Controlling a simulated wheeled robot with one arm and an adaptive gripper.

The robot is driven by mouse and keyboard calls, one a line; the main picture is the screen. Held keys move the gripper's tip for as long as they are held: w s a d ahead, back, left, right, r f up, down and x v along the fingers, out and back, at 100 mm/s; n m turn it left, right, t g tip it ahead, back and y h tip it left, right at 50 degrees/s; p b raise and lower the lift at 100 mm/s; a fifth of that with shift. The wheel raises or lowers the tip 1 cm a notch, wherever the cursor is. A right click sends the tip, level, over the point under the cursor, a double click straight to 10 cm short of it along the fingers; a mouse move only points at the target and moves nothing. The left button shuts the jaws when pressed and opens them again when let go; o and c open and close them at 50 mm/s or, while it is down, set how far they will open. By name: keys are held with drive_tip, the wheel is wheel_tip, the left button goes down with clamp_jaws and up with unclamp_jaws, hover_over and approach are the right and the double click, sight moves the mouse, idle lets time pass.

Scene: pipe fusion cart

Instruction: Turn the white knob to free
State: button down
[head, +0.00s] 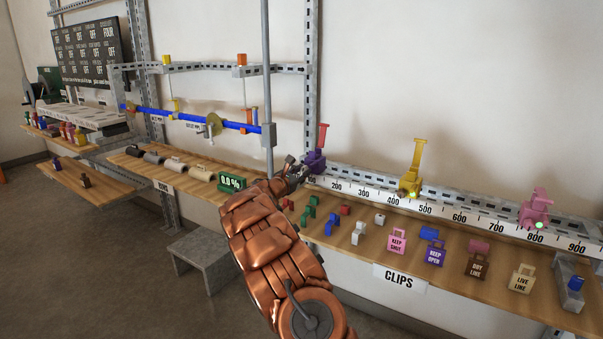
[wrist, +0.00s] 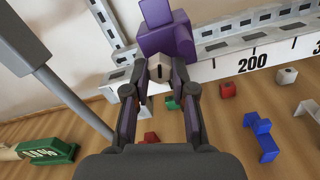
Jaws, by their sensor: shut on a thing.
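The white knob (wrist: 160,68) is pale, with a dark mark on its face. It sits at the front of a purple block (wrist: 170,38) at the left end of the numbered scale. My gripper (wrist: 159,76) is shut on the knob, one finger on each side. In the head view my gripper (head: 297,172) reaches the purple block (head: 315,161), which carries an upright red handle (head: 323,135). The knob cannot be made out in the head view, and no "free" marking is readable.
A numbered rail (head: 460,217) runs right, with a yellow clamp (head: 412,175) and a pink clamp (head: 536,210). Small clips and tags lie on the wooden shelf (head: 400,250) below.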

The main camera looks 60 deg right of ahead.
drive_tip(key=c, duration=1)
unclamp_jaws()
drive_tip(key=shift+o, duration=0.2)
drive_tip(key=shift+a, duration=0.15)
drive_tip(key=a, duration=1.1)
drive_tip(key=shift+s+a, duration=0.25)
drive_tip(key=shift+a, duration=0.15)
